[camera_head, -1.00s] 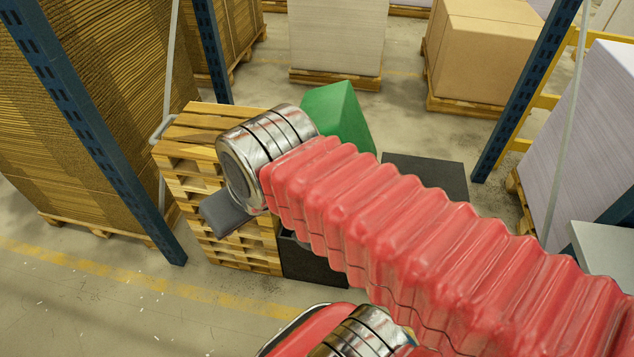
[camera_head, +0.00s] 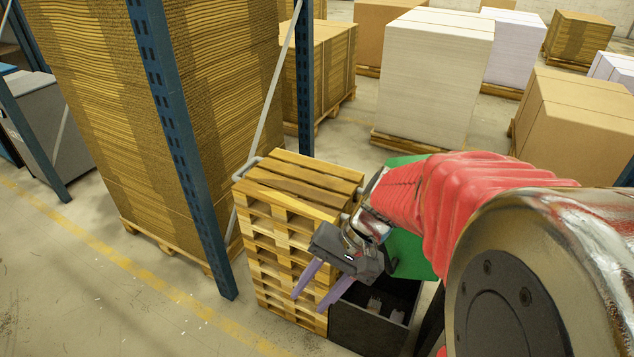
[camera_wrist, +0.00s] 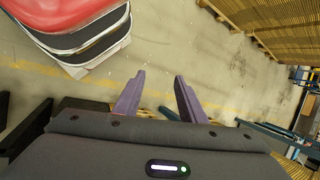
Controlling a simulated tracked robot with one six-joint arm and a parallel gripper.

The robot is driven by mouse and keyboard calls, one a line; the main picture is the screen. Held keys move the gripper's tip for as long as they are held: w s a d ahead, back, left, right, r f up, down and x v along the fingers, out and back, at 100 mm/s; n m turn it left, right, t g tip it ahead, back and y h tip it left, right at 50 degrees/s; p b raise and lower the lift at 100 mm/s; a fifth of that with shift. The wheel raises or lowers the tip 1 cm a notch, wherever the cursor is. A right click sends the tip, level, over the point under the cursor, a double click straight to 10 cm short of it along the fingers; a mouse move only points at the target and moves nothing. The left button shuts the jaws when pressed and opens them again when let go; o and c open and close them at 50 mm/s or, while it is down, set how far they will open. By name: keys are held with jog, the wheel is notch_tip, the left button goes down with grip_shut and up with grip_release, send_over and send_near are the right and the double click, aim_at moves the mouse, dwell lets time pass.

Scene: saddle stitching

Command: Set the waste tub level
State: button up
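A green object (camera_head: 407,252), possibly the waste tub, stands behind my arm to the right of the pallet stack. My arm hides much of it, and I cannot tell whether it is level. A dark open box (camera_head: 372,329) stands on the floor beside the stack, with a few pale things inside. My gripper (camera_head: 309,304) is open and empty, its purple fingers pointing down in front of the stack, left of the box. In the wrist view the fingers (camera_wrist: 158,75) are apart with only floor between them.
A stack of wooden pallets (camera_head: 290,235) stands close behind my gripper. A blue rack post (camera_head: 180,150) rises to its left, before tall cardboard stacks (camera_head: 100,110). Wrapped paper pallets stand behind. The floor at the front left is clear.

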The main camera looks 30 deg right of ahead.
jog(key=w+d+f+m+t+y, duration=0.3)
jog(key=d+f+m+t, duration=0.1)
jog(key=d+m, duration=0.2)
jog(key=w+d+f+m+t+y, duration=0.2)
jog(key=w+d+f+m+t, duration=0.15)
jog(key=d+m, duration=0.3)
jog(key=s+d+f+m+t+h, duration=0.3)
jog(key=d+f+m+t+h, duration=0.1)
jog(key=d, duration=0.5)
jog(key=s+d+f+m+t+h, duration=0.3)
jog(key=d+f+m+t+h, duration=0.2)
jog(key=d+f+m, duration=0.2)
jog(key=shift+d+f+m, duration=0.3)
jog(key=shift+d+m, duration=0.15)
jog(key=shift+d, duration=0.6)
jog(key=shift+t, duration=0.25)
jog(key=shift+w+a, duration=0.25)
jog(key=shift+w, duration=2.05)
jog(key=shift+w+a, duration=0.25)
jog(key=shift+w, duration=2.05)
jog(key=shift+w+a, duration=0.25)
jog(key=shift+w, duration=2.05)
jog(key=shift+c, duration=0.6)
grip_shut()
